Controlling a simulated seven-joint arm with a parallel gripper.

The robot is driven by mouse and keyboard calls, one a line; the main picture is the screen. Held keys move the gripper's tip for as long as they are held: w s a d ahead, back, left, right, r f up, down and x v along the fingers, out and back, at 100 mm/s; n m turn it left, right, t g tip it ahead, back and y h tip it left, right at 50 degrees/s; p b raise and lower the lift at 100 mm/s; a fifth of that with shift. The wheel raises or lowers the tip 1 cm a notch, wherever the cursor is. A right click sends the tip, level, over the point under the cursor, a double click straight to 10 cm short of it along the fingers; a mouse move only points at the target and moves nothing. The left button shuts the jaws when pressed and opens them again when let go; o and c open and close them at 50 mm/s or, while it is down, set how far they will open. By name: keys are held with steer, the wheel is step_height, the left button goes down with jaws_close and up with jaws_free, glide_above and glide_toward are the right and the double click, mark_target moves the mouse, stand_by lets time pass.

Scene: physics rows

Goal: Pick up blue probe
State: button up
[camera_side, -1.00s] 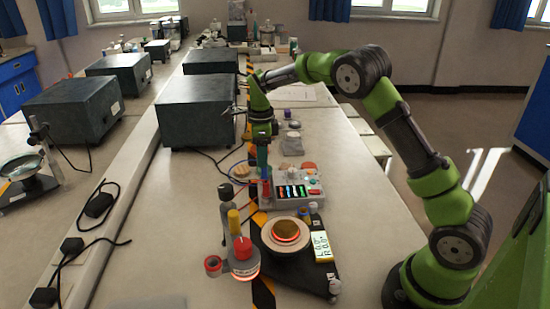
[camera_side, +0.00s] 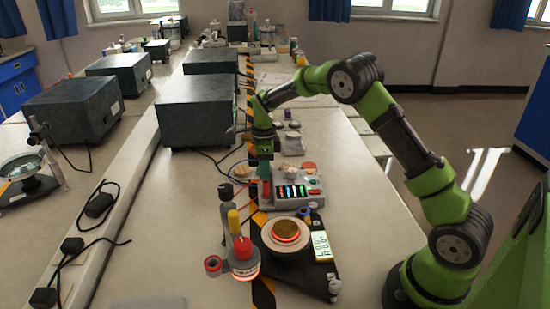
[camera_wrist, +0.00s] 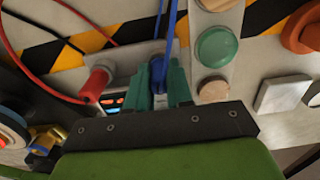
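The blue probe (camera_wrist: 158,72), with a blue cable running up from it, stands between the two teal fingers of my gripper (camera_wrist: 159,84) in the wrist view. One finger is on each side of it, with little or no gap; I cannot tell whether they press on it. In the side view my gripper (camera_side: 264,168) points down just behind the left end of the grey meter box (camera_side: 290,198). The blue probe is not clear there. A red probe (camera_wrist: 97,82) with a red cable stands left of my fingers in the wrist view.
The meter box has a lit display. In front of it are a round dish on a scale (camera_side: 286,231) and a red-topped bottle (camera_side: 243,258). Round coloured pieces, including a green disc (camera_wrist: 216,47), lie close to the gripper.

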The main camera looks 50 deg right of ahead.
jaws_close()
steer(key=shift+r, duration=0.1)
step_height(320, 180, up, 4)
steer(key=shift+f, duration=0.1)
steer(key=s+a+r, duration=0.1)
steer(key=s+a, duration=0.1)
steer(key=s, duration=1.3)
steer(key=shift+s+a+r+n, duration=0.85)
steer(key=shift+a+n, duration=0.35)
steer(key=shift+n, duration=0.3)
steer(key=shift+s+a+r+n, duration=0.6)
steer(key=shift+s+a+n, duration=0.35)
steer(key=shift+a+n, duration=0.45)
steer(key=shift+s+a+r+n, duration=0.75)
steer(key=shift+s+a+n, duration=0.25)
steer(key=shift+n, duration=0.6)
steer(key=shift+w+f, duration=0.1)
steer(key=shift+f, duration=1.6)
